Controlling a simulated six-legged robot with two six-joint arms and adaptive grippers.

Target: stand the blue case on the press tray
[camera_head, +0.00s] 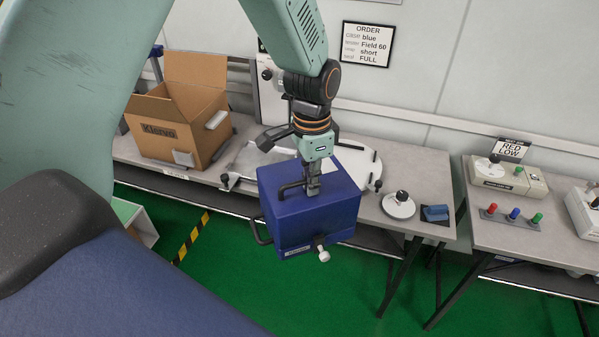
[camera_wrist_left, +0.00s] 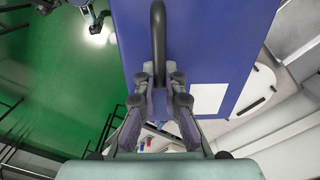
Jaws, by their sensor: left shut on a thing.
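The blue case (camera_head: 318,210) hangs from my left gripper (camera_head: 313,188) in the head view, in front of the table's front edge and above the green floor. My left gripper is shut on the case's black top handle. The case and handle also show in the left wrist view, with the blue top face (camera_wrist_left: 215,45) and the handle (camera_wrist_left: 158,40) between the fingers.
An open cardboard box (camera_head: 180,120) stands left on the table. A second table (camera_head: 500,215) holds coloured knobs and a tester. An order sign (camera_head: 367,45) hangs behind.

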